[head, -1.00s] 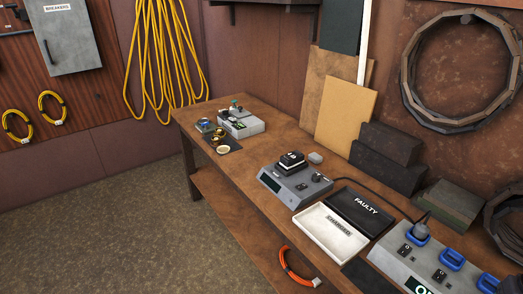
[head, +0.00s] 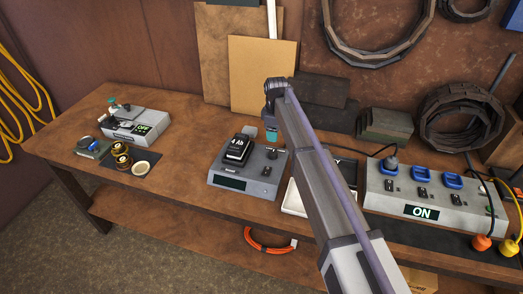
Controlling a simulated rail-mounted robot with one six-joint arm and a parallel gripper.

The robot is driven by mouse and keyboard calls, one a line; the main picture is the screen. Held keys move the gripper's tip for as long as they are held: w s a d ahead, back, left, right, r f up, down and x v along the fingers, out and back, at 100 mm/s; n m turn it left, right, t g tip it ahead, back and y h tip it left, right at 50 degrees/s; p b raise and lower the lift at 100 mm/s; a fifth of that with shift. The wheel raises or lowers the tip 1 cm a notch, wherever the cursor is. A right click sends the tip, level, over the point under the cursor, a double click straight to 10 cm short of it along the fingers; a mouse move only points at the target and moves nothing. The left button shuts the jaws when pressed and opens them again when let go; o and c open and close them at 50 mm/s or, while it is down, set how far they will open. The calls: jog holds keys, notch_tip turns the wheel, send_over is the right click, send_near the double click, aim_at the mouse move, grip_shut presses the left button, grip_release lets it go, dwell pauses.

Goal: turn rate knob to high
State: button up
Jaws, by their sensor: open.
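The grey charger (head: 243,183) sits on the workbench in the middle of the head view, with a dark, blank display on its front. A black battery block (head: 238,149) with a white label stands on it. A small dark knob (head: 272,155) is at the right rear of its top; its pointer and markings are too small to read. My gripper (head: 271,138), with teal near its tips, points down just above and behind the knob in the picture. It is open with nothing seen in it; a gap to the knob is hard to judge.
A grey device (head: 136,126) reading OFF stands left.

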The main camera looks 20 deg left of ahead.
aim_at(273, 152)
notch_tip(273, 152, down, 11)
jog(key=b, duration=1.1)
jog(key=shift+a+f, duration=0.1)
jog(key=shift+a, duration=0.05)
jog(key=shift+r, duration=0.2)
jog(key=shift+c, duration=0.5)
jog(key=c, duration=0.8)
jog(key=shift+c, duration=0.2)
